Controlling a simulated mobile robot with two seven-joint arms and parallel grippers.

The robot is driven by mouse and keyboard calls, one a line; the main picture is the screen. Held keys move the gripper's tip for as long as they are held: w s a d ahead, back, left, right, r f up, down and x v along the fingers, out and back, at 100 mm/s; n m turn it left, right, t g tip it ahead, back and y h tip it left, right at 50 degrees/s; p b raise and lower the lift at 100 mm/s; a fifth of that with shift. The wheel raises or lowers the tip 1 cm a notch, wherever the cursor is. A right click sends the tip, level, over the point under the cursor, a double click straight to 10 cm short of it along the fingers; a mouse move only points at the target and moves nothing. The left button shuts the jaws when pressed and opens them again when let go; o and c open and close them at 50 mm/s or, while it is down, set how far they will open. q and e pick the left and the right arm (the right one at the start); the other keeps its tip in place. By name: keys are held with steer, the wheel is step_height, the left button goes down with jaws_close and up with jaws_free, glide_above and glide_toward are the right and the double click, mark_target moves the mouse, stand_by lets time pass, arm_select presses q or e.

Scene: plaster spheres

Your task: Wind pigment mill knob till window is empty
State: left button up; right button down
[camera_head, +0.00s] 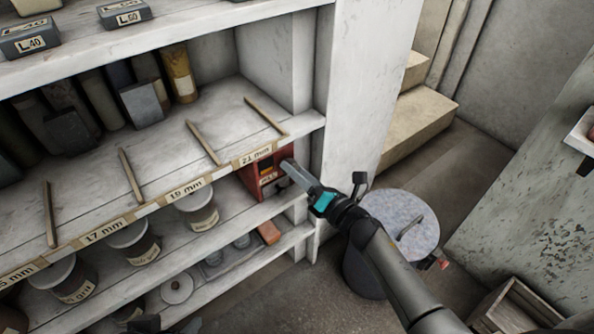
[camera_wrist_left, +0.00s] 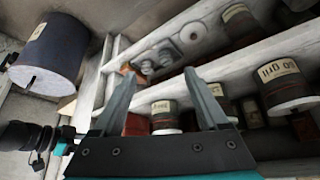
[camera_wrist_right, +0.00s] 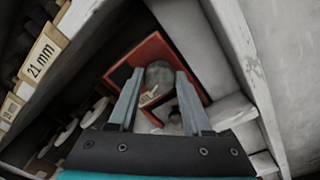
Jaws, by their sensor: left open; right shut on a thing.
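The red pigment mill (camera_head: 256,184) stands on the shelf below the "21 mm" label, at the right end of the bay. Its front has a dark panel with a small window (camera_head: 266,167) that shows some yellow. My right gripper (camera_head: 290,167) reaches it from the right. In the right wrist view the mill's red rim (camera_wrist_right: 124,72) surrounds a round grey knob (camera_wrist_right: 159,74), with my right fingers shut on it from both sides. The window cannot be made out there. My left gripper (camera_wrist_left: 160,73) is open and empty in the left wrist view, in front of the shelves.
Pale-lidded tubs (camera_head: 198,208) stand left of the mill. Wooden strips (camera_head: 203,143) lie on the shelf above. The white upright (camera_head: 355,85) stands close to my right arm. A grey drum (camera_head: 400,220) stands on the floor at right, beneath that arm.

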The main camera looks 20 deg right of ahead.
arm_select(q)
steer(key=shift+s, duration=0.1)
arm_select(e)
steer(key=shift+m, duration=0.3)
arm_select(q)
step_height(320, 180, down, 9)
steer(key=s+a+g+p, duration=0.1)
steer(key=g+p, duration=0.1)
steer(key=p, duration=0.3)
steer(key=shift+s+y, duration=0.3)
steer(key=shift+s, duration=0.05)
arm_select(e)
steer(key=m, duration=1.6)
steer(key=m+t+h, duration=0.1)
steer(key=m, duration=0.8)
steer(key=shift+a+f, duration=0.15)
steer(key=shift+f, duration=0.1)
